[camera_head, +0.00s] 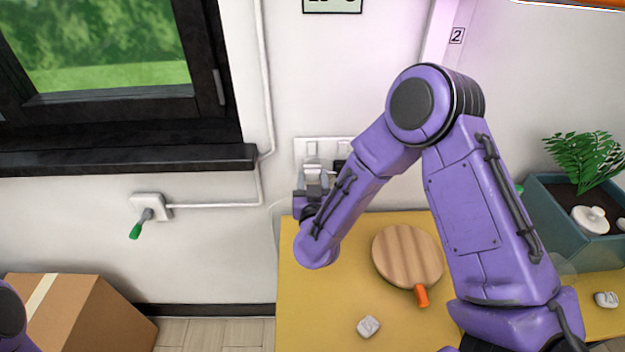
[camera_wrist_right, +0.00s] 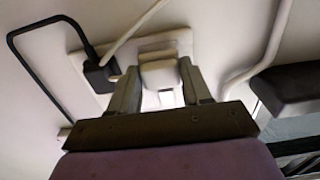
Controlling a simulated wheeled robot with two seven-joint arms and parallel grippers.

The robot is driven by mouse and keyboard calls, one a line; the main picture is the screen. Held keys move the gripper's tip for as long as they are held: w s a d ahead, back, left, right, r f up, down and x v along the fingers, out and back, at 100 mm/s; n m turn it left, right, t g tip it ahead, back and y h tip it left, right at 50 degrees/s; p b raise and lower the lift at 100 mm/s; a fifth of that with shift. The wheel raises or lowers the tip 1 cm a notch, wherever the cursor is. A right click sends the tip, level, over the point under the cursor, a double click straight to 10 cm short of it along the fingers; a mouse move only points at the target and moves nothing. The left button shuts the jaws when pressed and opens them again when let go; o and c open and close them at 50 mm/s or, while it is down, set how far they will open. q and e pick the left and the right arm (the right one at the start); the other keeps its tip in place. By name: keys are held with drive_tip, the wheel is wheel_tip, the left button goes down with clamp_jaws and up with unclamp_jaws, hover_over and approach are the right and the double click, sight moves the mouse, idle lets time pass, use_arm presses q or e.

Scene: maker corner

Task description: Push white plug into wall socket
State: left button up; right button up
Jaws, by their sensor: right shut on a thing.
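The white plug (camera_head: 311,164) is between the fingers of my right gripper (camera_head: 311,180), in front of the wall socket plate (camera_head: 301,147). In the right wrist view the plug (camera_wrist_right: 160,75) sits between the two grey fingertips (camera_wrist_right: 157,78), over the white socket plate (camera_wrist_right: 75,62). The fingers are shut on the plug's sides. I cannot tell how deep its pins are, as its body hides them. My left gripper is out of view.
A black plug (camera_wrist_right: 97,76) with a black cable sits in the neighbouring socket. A yellow table (camera_head: 306,300) below holds a round wooden board (camera_head: 405,255) and a small white object (camera_head: 368,327). A planter (camera_head: 560,200) stands right; a cardboard box (camera_head: 95,315) is lower left.

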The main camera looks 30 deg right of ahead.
drive_tip(key=shift+w+d, duration=0.25)
drive_tip(key=shift+w, duration=0.3)
idle(0.5)
drive_tip(key=o, duration=1.1)
drive_tip(key=shift+c, duration=0.2)
drive_tip(key=shift+s, duration=0.1)
drive_tip(key=shift+s+a+f, duration=0.1)
drive_tip(key=shift+s+a, duration=0.15)
drive_tip(key=b+v, duration=0.2)
drive_tip(key=v, duration=0.7)
drive_tip(key=shift+s+a+b, duration=0.15)
drive_tip(key=shift+s+b, duration=0.2)
drive_tip(key=shift+b, duration=0.05)
